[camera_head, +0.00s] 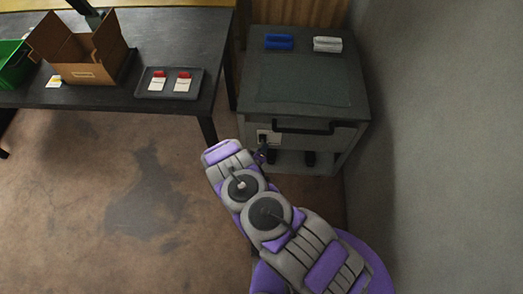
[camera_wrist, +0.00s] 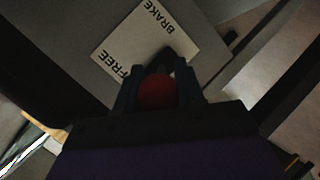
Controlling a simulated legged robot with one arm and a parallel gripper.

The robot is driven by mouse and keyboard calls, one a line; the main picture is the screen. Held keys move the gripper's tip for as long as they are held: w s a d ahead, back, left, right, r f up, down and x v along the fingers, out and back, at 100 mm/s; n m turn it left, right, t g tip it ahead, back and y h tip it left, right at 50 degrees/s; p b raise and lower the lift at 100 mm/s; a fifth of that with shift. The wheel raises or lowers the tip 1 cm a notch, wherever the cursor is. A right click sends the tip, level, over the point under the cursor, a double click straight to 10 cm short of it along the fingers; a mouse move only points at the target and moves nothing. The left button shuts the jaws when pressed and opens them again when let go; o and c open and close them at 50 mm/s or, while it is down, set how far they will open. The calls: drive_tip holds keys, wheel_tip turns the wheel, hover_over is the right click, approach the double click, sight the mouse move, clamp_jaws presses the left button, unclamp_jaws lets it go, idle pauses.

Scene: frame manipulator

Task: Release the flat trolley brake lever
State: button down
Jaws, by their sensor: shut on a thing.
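The grey trolley (camera_head: 354,135) stands against the right wall. A white label plate (camera_head: 268,137) is on its front; in the wrist view the plate (camera_wrist: 128,45) reads BRAKE at its upper end and FREE at its lower left. The brake lever shows a red knob (camera_wrist: 157,92) and a dark part reaching over the plate. My gripper (camera_wrist: 158,94) is shut on the lever at the red knob, with a dark finger on each side. In the head view my gripper (camera_head: 262,153) is small and dark, low at the trolley's front left.
A black handle bar (camera_head: 308,127) runs across the trolley front above my gripper. A blue item (camera_head: 279,42) and a white item (camera_head: 327,44) lie on top. A black table (camera_head: 190,45) with an open box (camera_head: 92,69) and tray (camera_head: 180,94) stands left; floor between is clear.

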drive_tip(key=shift+w+a+r+g+p, duration=0.1)
drive_tip(key=shift+w+r+g+p, duration=0.15)
drive_tip(key=shift+r+g+p, duration=0.35)
drive_tip(key=shift+w+r+n+g+p, duration=0.3)
drive_tip(key=shift+r+g+p, duration=0.25)
drive_tip(key=shift+g, duration=0.35)
drive_tip(key=c, duration=0.8)
unclamp_jaws()
drive_tip(key=shift+f, duration=0.1)
drive_tip(key=shift+o, duration=0.2)
drive_tip(key=shift+s+a+r, duration=0.1)
drive_tip(key=shift+s+r, duration=0.25)
drive_tip(key=shift+s, duration=0.1)
drive_tip(key=p+v, duration=0.3)
drive_tip(key=v, duration=1.3)
drive_tip(key=shift+r, duration=0.2)
